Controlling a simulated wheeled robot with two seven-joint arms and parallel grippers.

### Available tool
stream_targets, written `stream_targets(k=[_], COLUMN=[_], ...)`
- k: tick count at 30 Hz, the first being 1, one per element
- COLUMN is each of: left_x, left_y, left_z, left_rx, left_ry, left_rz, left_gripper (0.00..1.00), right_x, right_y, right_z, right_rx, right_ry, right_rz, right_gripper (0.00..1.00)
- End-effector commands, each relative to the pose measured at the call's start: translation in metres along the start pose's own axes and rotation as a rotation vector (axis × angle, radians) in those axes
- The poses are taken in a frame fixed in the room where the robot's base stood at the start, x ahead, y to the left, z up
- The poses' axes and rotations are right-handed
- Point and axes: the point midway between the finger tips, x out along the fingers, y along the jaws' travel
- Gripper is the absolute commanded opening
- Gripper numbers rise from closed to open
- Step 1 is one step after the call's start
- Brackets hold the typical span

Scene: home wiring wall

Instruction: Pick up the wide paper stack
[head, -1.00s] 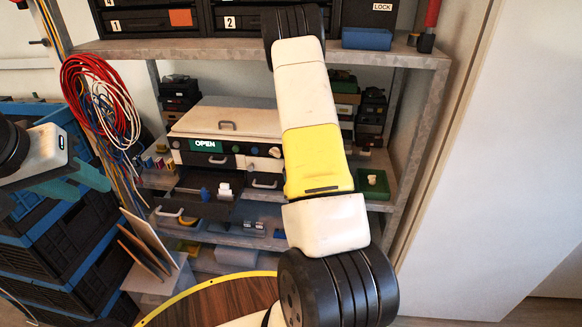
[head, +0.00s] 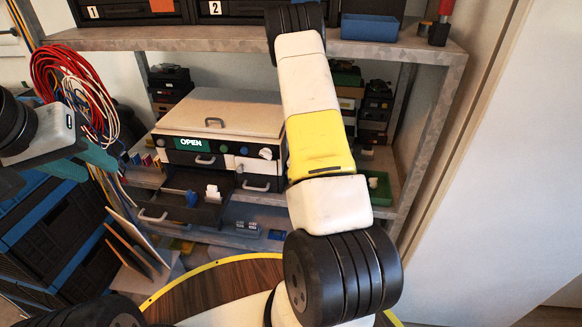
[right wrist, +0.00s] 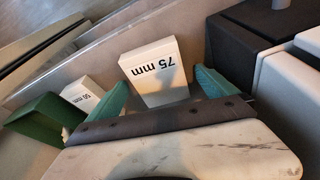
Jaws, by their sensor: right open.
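A white block marked "75 mm" (right wrist: 155,72), which looks like the wide paper stack, stands between the teal fingers of my right gripper (right wrist: 160,93) in the right wrist view. The fingers are apart, one on each side; I cannot tell whether either touches it. A smaller white block marked "50 mm" (right wrist: 82,94) is to its left, outside the fingers. In the head view my right arm crosses the shelf and its gripper is hidden. My left gripper (head: 78,163) is at the left edge, over the crates; its jaw opening is unclear.
A dark green block (right wrist: 48,117) lies beside the smaller stack, and dark and white boxes (right wrist: 262,55) stand at right. In the head view, a metal shelf (head: 405,50) holds an "OPEN" drawer unit (head: 230,110). Blue-black crates (head: 45,235) and hanging cables (head: 75,85) are at left.

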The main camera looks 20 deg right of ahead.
Motion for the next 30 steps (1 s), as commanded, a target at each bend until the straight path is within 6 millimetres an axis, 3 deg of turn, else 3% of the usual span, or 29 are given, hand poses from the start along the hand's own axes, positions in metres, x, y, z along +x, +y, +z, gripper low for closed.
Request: stream_targets(k=[14,25,30], left_x=[-0.0001,-0.0001,-0.0001], left_y=[0.0,0.0,0.0], left_z=[0.0,0.0,0.0], left_rx=[0.0,0.0,0.0], left_ry=[0.0,0.0,0.0], left_rz=[0.0,0.0,0.0], left_gripper=[0.36,0.36,0.36], right_x=[0.0021,0.0019,0.0018], right_y=[0.0002,0.0001,0.0], right_z=[0.0004,0.0004,0.0003], right_rx=[0.0,0.0,0.0], right_ry=[0.0,0.0,0.0], right_rz=[0.0,0.0,0.0], right_gripper=[0.96,0.26,0.26])
